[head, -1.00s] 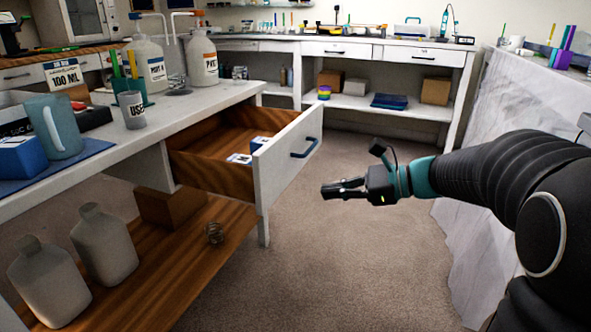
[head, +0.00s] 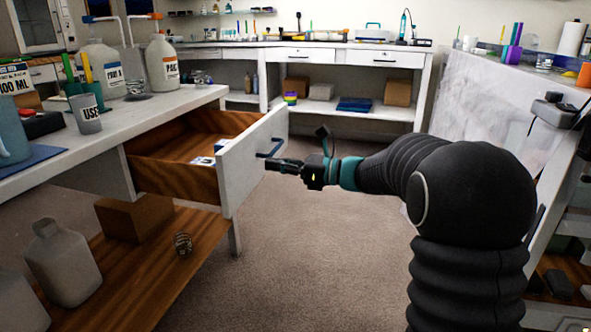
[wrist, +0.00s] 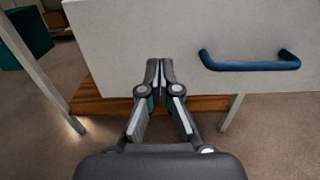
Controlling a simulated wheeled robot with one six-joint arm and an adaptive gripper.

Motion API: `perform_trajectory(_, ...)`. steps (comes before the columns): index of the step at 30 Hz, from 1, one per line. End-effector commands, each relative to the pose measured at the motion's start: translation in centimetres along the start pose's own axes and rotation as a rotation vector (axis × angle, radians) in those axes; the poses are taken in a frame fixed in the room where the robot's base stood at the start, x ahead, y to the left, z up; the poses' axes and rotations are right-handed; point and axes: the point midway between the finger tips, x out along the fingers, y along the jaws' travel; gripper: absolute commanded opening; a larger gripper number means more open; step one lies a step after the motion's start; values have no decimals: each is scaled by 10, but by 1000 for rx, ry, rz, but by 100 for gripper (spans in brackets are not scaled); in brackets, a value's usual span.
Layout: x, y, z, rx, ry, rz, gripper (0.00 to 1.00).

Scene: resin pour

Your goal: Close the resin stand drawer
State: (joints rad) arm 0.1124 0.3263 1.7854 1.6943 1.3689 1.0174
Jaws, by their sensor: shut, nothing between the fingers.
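The resin stand drawer (head: 246,165) is pulled well out of the white bench at the left. Its white front panel carries a blue bar handle (head: 271,148), and its inside is brown wood with small white and blue items in it. In the wrist view, my gripper (wrist: 160,62) points at the lower part of the white drawer front (wrist: 150,30), left of the blue handle (wrist: 250,64). I cannot tell whether the fingertips touch the panel.
The white bench top (head: 130,128) holds bottles, cups and tools. Jugs (head: 62,262) and a brown box (head: 133,217) sit on the wooden shelf below. The carpet (head: 310,235) between is clear.

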Motion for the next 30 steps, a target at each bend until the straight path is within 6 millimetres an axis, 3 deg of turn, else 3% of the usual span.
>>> perform_trajectory(3, 21, 1, -1, -1, 0, 3, 0)
perform_trajectory(10, 42, 0, -1, 0, 0, 2, 0)
perform_trajectory(30, 48, -7, 1, 0, 0, -17, 0)
